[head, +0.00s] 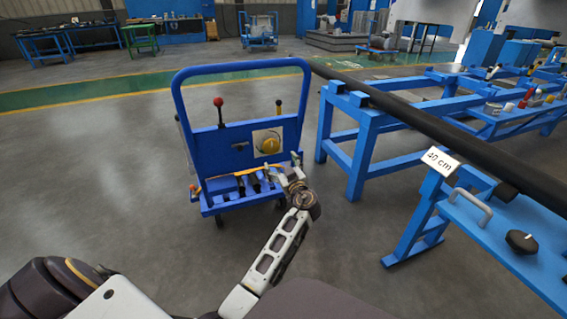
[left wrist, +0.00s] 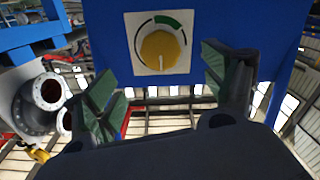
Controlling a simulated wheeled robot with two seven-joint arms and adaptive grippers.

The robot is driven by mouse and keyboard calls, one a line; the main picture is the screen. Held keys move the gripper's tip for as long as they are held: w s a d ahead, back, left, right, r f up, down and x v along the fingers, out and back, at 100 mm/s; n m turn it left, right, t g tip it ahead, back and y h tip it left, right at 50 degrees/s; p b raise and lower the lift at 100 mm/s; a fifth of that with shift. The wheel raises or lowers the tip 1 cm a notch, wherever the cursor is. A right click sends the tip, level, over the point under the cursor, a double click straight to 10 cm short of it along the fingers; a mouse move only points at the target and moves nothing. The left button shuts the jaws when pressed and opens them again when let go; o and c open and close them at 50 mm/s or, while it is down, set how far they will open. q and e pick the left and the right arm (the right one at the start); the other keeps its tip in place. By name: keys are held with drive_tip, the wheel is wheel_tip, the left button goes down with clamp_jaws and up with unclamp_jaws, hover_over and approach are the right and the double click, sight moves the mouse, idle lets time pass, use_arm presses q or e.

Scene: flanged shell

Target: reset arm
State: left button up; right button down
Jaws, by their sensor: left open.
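My left gripper (head: 290,172) is in front of the blue cart (head: 230,139), low and right of the cart's dial panel. In the left wrist view the two green-padded fingers of the left gripper (left wrist: 163,88) are spread wide with nothing between them. The yellow knob (head: 269,145) sits on a white square plate on the cart's upright panel. In the left wrist view the knob (left wrist: 160,50) shows beyond and above the gap between the fingers, apart from them. My right gripper is not in view.
A red-topped lever (head: 219,109) stands on the cart. A blue frame (head: 368,140) carries a long black pipe (head: 450,140) on the right, beside a blue bench with a grey handle (head: 470,204). A flanged grey part (left wrist: 40,105) shows left in the wrist view. Floor left of the cart is clear.

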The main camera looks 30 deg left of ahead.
use_arm(q)
drive_tip(key=s+d+f+m+g+h, duration=0.2)
drive_tip(key=s+f+m+g+h, duration=0.35)
drive_tip(key=s+f, duration=1)
drive_tip(key=s+d+m+g+h, duration=0.1)
drive_tip(key=s+d+m+h, duration=0.3)
drive_tip(key=s, duration=0.5)
drive_tip(key=s+d+m+g+h+p, duration=0.1)
drive_tip(key=s+d+m+h, duration=0.3)
drive_tip(key=s+d, duration=0.5)
drive_tip(key=shift+s+f+m+g, duration=0.35)
drive_tip(key=shift+s+f+m, duration=0.1)
drive_tip(key=shift+s+m, duration=0.15)
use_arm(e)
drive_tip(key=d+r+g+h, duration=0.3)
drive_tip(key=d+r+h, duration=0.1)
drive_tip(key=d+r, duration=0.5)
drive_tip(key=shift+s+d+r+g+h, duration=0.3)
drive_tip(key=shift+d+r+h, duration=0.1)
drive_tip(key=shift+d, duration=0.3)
use_arm(q)
drive_tip(key=shift+w+f+h+p, duration=0.25)
drive_tip(key=shift+f+p, duration=0.05)
drive_tip(key=shift+p, duration=0.95)
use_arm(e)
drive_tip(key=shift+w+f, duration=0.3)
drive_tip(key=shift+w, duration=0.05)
